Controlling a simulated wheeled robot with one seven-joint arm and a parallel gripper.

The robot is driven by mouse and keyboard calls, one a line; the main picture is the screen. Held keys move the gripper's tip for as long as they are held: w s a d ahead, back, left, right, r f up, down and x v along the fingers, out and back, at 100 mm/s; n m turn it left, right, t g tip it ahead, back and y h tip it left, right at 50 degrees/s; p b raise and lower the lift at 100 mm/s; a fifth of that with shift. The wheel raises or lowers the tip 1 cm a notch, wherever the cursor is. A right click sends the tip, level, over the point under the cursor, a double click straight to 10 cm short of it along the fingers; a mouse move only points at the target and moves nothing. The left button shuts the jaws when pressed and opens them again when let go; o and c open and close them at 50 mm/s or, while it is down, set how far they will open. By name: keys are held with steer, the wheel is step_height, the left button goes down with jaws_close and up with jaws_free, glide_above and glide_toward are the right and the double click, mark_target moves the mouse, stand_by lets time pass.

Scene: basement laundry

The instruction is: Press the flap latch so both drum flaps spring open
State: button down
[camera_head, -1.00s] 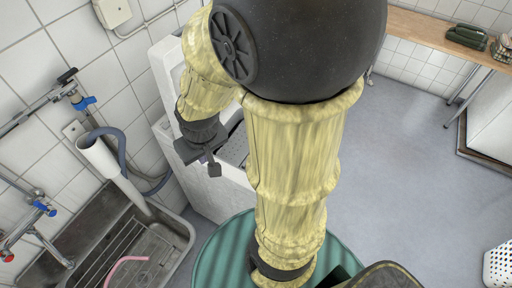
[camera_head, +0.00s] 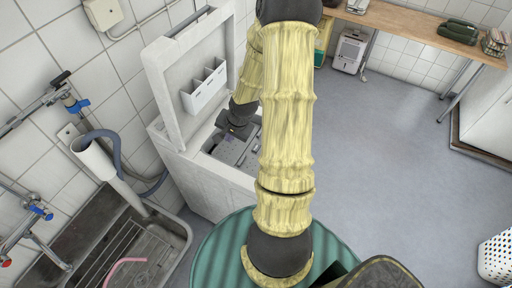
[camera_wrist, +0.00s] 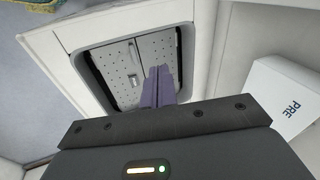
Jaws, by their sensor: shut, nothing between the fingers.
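The white top-loading washer (camera_head: 215,185) stands against the tiled wall with its lid (camera_head: 172,95) raised. In the wrist view, the two grey perforated drum flaps (camera_wrist: 119,65) lie closed, meeting along a seam inside the rectangular opening. A small light latch piece (camera_wrist: 132,77) sits at the seam. My gripper (camera_wrist: 158,73) is shut and empty, its fingers in front of the right flap, to the right of the latch in the picture. I cannot tell whether they touch the flap. In the head view, the drum area (camera_head: 234,150) is partly hidden by my arm and gripper.
A white dispenser box (camera_head: 205,87) is fixed inside the raised lid; it shows at right in the wrist view (camera_wrist: 286,98). A metal sink (camera_head: 125,245) with a grey hose stands at left. A green ribbed round thing (camera_head: 222,257) is in front.

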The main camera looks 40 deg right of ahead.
steer(key=w+d+f+m+t, duration=0.1)
steer(key=d+f+m+t, duration=0.4)
steer(key=d+m, duration=0.8)
step_height(320, 180, down, 4)
steer(key=shift+d+r+m+t, duration=0.1)
steer(key=shift+d+m+t, duration=0.2)
steer(key=shift+d+t, duration=0.15)
step_height(320, 180, down, 9)
steer(key=b, duration=0.6)
steer(key=shift+w+r, duration=0.1)
steer(key=shift+w, duration=0.05)
stand_by(0.9)
steer(key=shift+f+b, duration=0.3)
steer(key=shift+f, duration=0.1)
